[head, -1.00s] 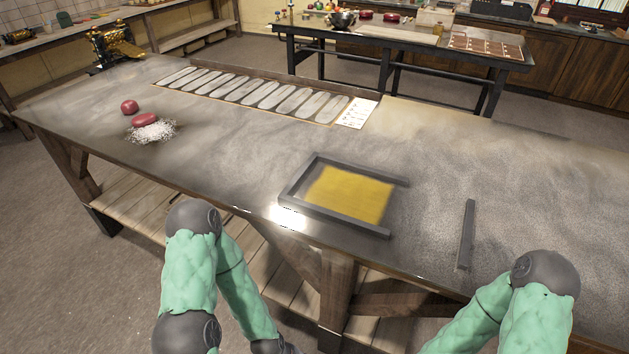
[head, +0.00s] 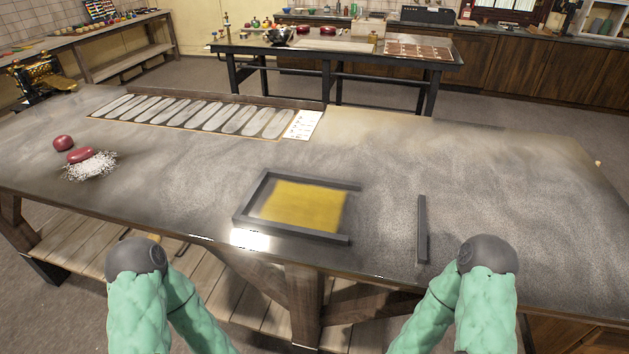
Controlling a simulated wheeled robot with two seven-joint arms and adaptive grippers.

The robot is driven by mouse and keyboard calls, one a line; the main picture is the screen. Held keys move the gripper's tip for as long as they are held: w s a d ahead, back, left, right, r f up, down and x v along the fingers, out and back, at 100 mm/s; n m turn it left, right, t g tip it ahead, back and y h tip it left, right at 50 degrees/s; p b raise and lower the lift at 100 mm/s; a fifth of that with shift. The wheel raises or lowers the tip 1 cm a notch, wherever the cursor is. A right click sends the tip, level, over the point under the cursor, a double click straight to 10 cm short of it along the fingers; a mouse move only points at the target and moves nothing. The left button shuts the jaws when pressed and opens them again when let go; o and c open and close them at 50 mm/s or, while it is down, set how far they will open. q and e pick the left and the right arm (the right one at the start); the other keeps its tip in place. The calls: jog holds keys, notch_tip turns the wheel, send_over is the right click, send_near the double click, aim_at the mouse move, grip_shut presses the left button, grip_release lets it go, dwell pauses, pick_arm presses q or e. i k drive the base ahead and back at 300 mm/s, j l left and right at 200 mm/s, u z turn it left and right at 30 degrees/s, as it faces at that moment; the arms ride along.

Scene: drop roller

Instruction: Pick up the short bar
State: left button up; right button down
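The short bar (head: 422,229) is a dark grey strip lying on the table (head: 520,190), to the right of a three-sided frame (head: 251,199) of similar dark bars. The frame is open on its right side and surrounds a yellow slab (head: 303,205). The bar lies apart from the frame, across from its open side. Both my green arms show at the bottom edge, the right one close in front of the bar. Neither gripper can be seen, and nothing touches the bar.
A tray with several oval slots (head: 190,113) and a white card (head: 302,124) lie at the back. The table right of the bar is clear.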

aim_at(422, 235)
jog(key=k+l+u, duration=0.1)
jog(key=l+u, duration=0.15)
jog(key=l, duration=0.25)
jog(key=k+l+u, duration=0.2)
jog(key=l, duration=0.25)
jog(key=k+l+u, duration=0.25)
jog(key=l, duration=0.2)
jog(key=k+l+u, duration=0.2)
jog(key=l, duration=0.2)
jog(key=k+l+u, duration=0.25)
jog(key=l, duration=0.15)
jog(key=i, duration=0.1)
